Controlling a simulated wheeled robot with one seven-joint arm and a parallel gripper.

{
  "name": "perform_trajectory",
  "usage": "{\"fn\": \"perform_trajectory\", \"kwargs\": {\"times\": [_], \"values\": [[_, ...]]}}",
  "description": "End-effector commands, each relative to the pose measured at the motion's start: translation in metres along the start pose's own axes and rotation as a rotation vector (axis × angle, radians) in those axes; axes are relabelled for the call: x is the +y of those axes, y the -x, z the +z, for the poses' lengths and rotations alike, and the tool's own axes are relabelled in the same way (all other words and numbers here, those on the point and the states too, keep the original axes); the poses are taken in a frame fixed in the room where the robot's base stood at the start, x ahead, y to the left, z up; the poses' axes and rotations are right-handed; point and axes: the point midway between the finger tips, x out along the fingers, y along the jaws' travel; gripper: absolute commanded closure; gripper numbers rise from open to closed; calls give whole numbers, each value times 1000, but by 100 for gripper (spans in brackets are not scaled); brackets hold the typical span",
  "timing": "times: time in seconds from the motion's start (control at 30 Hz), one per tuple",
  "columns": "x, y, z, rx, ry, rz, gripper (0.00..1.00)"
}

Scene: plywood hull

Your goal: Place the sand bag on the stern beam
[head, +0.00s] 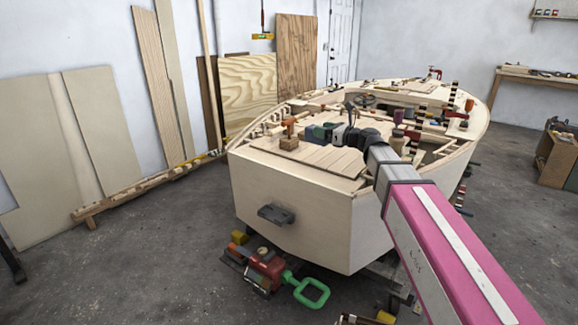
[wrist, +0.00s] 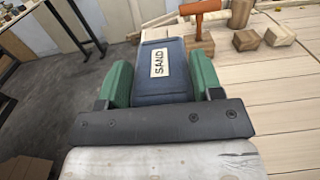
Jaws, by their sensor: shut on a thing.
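In the head view my gripper (head: 322,132) is over the boat's stern deck, and the bag is small and hard to separate from the fingers. The pale stern end of the hull (head: 290,205) faces me, with planks on top. I cannot pick out the stern beam with certainty. Whether the bag touches wood below is hidden.
An orange-topped tool (head: 290,126) and wooden blocks (wrist: 248,40) are close to the bag's right in the wrist view. Clamps and tools crowd the hull further forward. A red machine (head: 265,268) with a green handle lies on the floor below the stern.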

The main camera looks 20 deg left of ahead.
Motion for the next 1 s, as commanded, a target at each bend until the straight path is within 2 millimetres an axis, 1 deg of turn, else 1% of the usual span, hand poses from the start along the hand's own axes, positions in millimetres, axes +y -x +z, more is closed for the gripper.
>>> {"fn": "perform_trajectory", "kwargs": {"times": [0.07,0.17,0.5,0.63,0.7,0.8,0.93,1.0], "values": [[4,-6,-2,0,-1,18,83],[9,-19,-10,1,0,24,83],[30,-79,-48,1,-1,22,83],[37,-97,-60,0,0,21,83],[40,-104,-64,0,0,20,83],[42,-110,-68,0,-1,19,83],[43,-111,-72,0,-1,18,83],[43,-111,-77,0,-1,18,83]]}}
